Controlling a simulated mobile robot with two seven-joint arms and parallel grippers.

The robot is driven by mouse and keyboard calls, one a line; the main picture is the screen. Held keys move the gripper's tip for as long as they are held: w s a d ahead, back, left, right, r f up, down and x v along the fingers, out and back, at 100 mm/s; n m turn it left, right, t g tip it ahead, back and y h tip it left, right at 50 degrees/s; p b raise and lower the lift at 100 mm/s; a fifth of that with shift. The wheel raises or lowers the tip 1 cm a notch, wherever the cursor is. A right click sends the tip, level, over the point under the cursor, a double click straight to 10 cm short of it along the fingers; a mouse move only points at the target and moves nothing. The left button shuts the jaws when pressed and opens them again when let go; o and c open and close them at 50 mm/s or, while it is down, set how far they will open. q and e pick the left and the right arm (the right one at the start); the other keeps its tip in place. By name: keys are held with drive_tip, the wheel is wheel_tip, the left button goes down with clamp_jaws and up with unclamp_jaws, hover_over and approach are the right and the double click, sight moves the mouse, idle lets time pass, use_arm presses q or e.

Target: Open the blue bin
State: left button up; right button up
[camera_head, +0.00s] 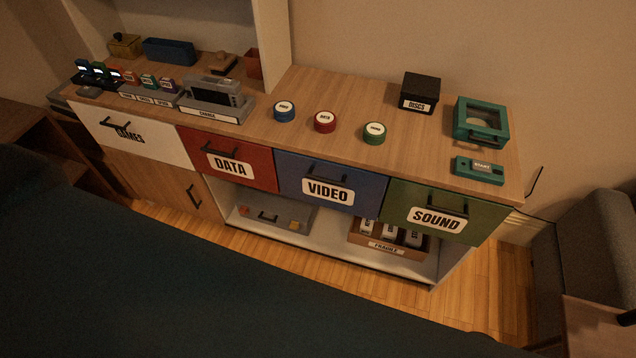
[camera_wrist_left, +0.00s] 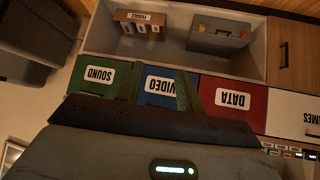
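The blue bin is a blue drawer front (camera_head: 313,180) labelled VIDEO, with a dark bar handle (camera_head: 329,184) above its label. It sits flush in the cabinet, between the red DATA drawer and the green SOUND drawer, and looks shut. In the left wrist view the blue front (camera_wrist_left: 160,98) appears upside down, partly covered by my gripper. My left gripper (camera_wrist_left: 161,72) faces the drawers; its two fingers look spread, with the blue front seen between them. I see no contact with the handle. Neither gripper shows in the head view.
The red DATA drawer (camera_head: 235,163) and green SOUND drawer (camera_head: 432,214) flank the blue one. An open shelf (camera_head: 335,240) below holds a grey case and a wooden FRAGILE crate (camera_head: 388,244). Round blue, red and green pieces stand on the wooden top (camera_head: 345,100). A large dark surface (camera_head: 180,290) fills the foreground.

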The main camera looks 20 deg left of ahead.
sight(322, 178)
use_arm(q)
drive_tip(key=shift+c, duration=0.3)
